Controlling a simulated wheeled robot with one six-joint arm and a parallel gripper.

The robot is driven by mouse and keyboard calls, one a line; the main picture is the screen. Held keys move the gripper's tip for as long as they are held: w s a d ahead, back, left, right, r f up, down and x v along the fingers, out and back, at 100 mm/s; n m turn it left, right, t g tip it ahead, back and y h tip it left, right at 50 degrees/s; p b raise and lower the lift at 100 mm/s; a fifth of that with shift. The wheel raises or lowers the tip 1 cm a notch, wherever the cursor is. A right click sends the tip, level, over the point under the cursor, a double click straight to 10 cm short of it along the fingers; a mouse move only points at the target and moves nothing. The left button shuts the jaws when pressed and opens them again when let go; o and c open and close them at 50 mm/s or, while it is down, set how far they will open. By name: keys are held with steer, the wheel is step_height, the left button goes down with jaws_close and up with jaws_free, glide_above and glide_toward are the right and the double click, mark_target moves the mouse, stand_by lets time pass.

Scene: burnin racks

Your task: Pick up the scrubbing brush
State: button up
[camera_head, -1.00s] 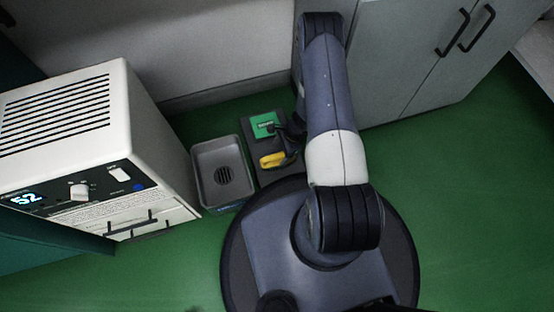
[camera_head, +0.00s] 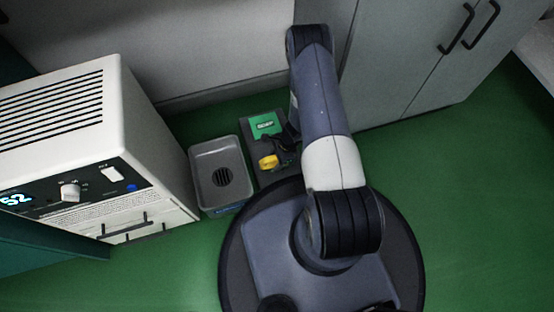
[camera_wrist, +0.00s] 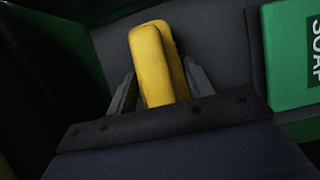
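The scrubbing brush is yellow. In the head view the brush (camera_head: 268,162) lies on the dark grey tray by the wall, partly covered by my gripper. My gripper (camera_head: 284,146) is low over that tray, at the right of the brush. In the wrist view the brush (camera_wrist: 152,55) lies between the two fingers of my gripper (camera_wrist: 160,85), one on each side. The fingers stand apart, close to its sides, and I see no clear grip on it. The brush's near end is hidden behind the gripper body.
A green soap box (camera_head: 264,124) stands behind the brush; it also shows in the wrist view (camera_wrist: 292,60). A grey basin with a drain (camera_head: 208,162) is left of the tray. A white oven-like unit (camera_head: 150,130) stands farther left, and grey cabinets (camera_head: 400,60) at right.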

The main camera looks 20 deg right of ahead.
mark_target(275, 156)
steer(key=c, duration=0.7)
steer(key=shift+o, duration=0.2)
step_height(275, 156, up, 10)
steer(key=p, duration=0.4)
steer(key=o, duration=0.6)
steer(key=c, duration=0.4)
steer(key=shift+o, duration=0.2)
steer(key=shift+w+r, duration=0.1)
